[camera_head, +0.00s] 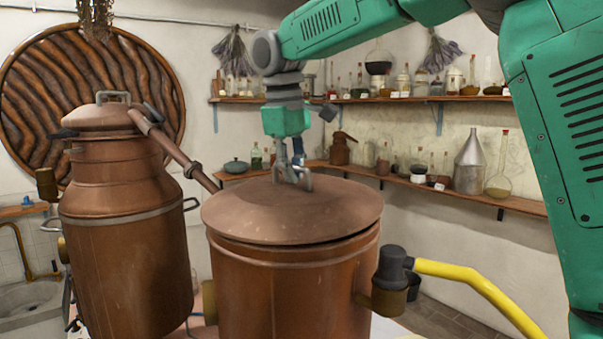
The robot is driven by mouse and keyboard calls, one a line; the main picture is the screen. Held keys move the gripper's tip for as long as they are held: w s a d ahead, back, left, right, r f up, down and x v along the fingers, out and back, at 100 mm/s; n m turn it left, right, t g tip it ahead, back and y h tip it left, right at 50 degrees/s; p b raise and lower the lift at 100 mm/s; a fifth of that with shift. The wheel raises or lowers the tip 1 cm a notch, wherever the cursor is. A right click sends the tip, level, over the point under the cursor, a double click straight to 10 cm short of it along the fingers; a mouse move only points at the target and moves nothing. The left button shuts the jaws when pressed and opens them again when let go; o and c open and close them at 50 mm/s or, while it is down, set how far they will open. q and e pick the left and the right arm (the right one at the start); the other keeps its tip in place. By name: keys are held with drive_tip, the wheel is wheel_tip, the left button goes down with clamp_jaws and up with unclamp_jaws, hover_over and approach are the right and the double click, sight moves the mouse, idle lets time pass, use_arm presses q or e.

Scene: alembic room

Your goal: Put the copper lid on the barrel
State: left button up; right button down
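The copper lid (335,207) is a broad, shallow cone with a handle at its top centre. It lies over the mouth of the copper barrel (290,295) in the middle front. A dark gap shows under the lid's rim, and I cannot tell whether the lid is fully seated. My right gripper (293,182) comes down from above, with its arm entering from the upper right. Its fingers are at the lid's handle and appear closed around it. The fingers partly hide the handle. My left gripper is out of view.
A second copper vessel (125,235) with its own lid and a slanting pipe stands close on the left. A yellow hose (470,283) joins the barrel's right side. Shelves (480,197) with bottles line the back wall. A sink (28,298) is at the lower left.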

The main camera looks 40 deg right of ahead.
drive_tip(key=shift+a, duration=0.9)
drive_tip(key=shift+w+d+f, duration=0.1)
drive_tip(key=shift+d+f, duration=0.1)
drive_tip(key=shift+d, duration=0.35)
drive_tip(key=shift+d+f, duration=0.15)
drive_tip(key=shift+d, duration=0.4)
drive_tip(key=shift+w+a+f, duration=0.1)
drive_tip(key=shift+a, duration=0.15)
drive_tip(key=shift+d, duration=0.1)
drive_tip(key=shift+d+f, duration=0.1)
drive_tip(key=shift+d, duration=0.3)
drive_tip(key=shift+a+f, duration=0.15)
drive_tip(key=shift+a, duration=0.15)
drive_tip(key=c, duration=1.6)
unclamp_jaws()
drive_tip(key=shift+c, duration=0.2)
